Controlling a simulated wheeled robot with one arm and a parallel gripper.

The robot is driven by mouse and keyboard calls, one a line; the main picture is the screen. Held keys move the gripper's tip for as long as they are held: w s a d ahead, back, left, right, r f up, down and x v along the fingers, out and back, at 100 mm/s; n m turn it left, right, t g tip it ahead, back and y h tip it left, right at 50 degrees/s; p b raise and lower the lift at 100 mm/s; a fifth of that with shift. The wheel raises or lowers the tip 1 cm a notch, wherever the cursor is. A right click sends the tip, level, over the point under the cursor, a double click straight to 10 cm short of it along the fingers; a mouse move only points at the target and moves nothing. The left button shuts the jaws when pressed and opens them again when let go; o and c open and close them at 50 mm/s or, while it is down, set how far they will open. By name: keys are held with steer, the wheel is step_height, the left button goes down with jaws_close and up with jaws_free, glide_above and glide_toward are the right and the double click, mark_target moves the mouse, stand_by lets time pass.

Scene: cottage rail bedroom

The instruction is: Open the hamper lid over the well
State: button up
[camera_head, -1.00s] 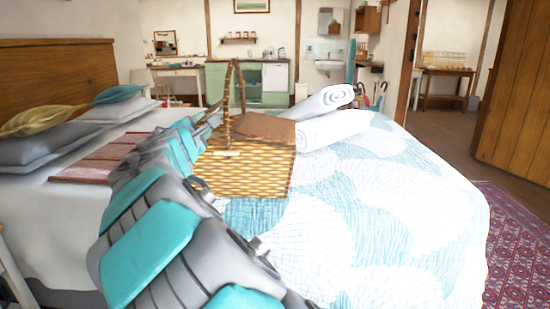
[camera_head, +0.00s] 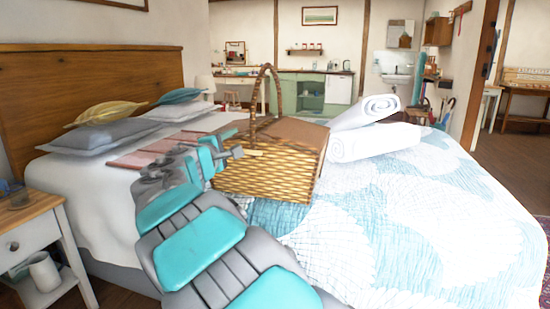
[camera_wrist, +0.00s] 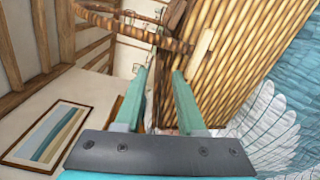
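The hamper (camera_head: 255,178) is a yellow-brown wicker basket on the bed. Its brown lid (camera_head: 297,132) lies over the top and looks closed. A tall arched handle (camera_head: 258,85) stands over it. A pale wooden tab (camera_head: 250,153) sticks out at the upper edge of the near wall; it also shows in the wrist view (camera_wrist: 201,52). My gripper (camera_wrist: 159,74) has its two teal fingers apart with nothing seen held between them. The wicker wall fills the upper right of the wrist view, beyond the fingers. In the head view my arm's end is at the hamper's left side, partly hiding it.
Rolled white towels (camera_head: 370,128) lie right of the hamper. A red-striped cloth (camera_head: 155,152) and pillows (camera_head: 95,138) lie to the left. A nightstand (camera_head: 40,235) stands at the lower left.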

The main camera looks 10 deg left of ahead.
steer(key=s, duration=0.6)
steer(key=w+d+f+m+g+h, duration=0.1)
steer(key=w+d+m+h, duration=0.1)
steer(key=d, duration=0.8)
steer(key=shift+w+d+f+m+g+h, duration=0.2)
steer(key=shift+d+f+m+g+h, duration=0.1)
steer(key=shift+f+m+g+h, duration=0.15)
steer(key=shift+r, duration=0.1)
